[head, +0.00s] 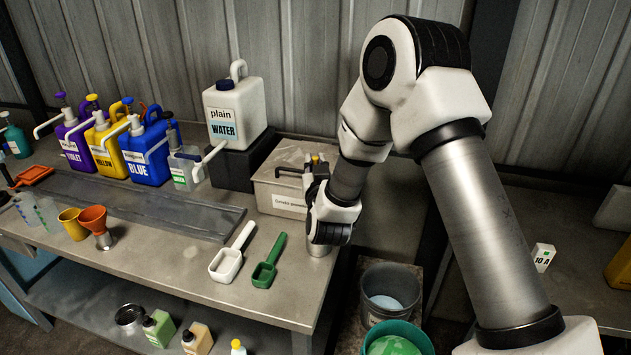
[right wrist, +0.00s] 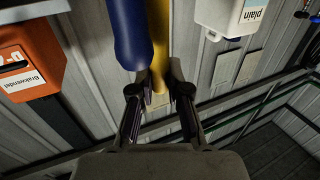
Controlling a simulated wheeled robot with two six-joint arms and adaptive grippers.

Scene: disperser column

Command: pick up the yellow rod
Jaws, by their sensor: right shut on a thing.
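The yellow rod (right wrist: 160,62) stands between the two fingers of my right gripper (right wrist: 160,92) in the right wrist view, and the fingers are shut on it. In the head view my right gripper (head: 316,172) is beside the white box on the bench, with a small yellow end showing at its fingertips. Most of the rod is hidden there by the gripper. A thicker blue rod-like thing (right wrist: 130,32) is just left of the yellow rod in the right wrist view. My left gripper does not show.
A white lidded box (head: 272,195) stands next to my right gripper. A white scoop (head: 228,262) and green scoop (head: 266,268) lie on the bench. Several pump canisters stand left; buckets (head: 388,290) are below, right of the bench.

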